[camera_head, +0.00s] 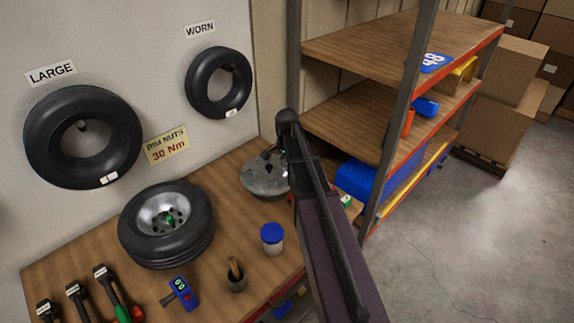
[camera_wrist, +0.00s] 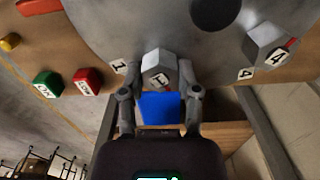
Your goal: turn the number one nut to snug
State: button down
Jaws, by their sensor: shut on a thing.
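The number one nut (camera_wrist: 158,66) is a grey hex nut on the round grey metal plate (camera_wrist: 215,75). A label "1" (camera_wrist: 119,66) is on the plate beside it. My gripper (camera_wrist: 160,82) is shut around this nut, one finger on each side, in the wrist view. How tight the nut is cannot be told. The number four nut (camera_wrist: 270,48), with a red mark, sits to the right on the same plate. In the head view, the plate (camera_head: 258,180) lies at the bench's back right, and my arm hides the gripper and the nut.
A green button (camera_wrist: 47,84) and a red button (camera_wrist: 88,80) are left of the plate. Shelves (camera_head: 370,50) stand close to my arm's right.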

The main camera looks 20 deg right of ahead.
jog(key=shift+m, duration=1.6)
jog(key=shift+c, duration=1.6)
grip_release()
jog(key=shift+n, duration=0.4)
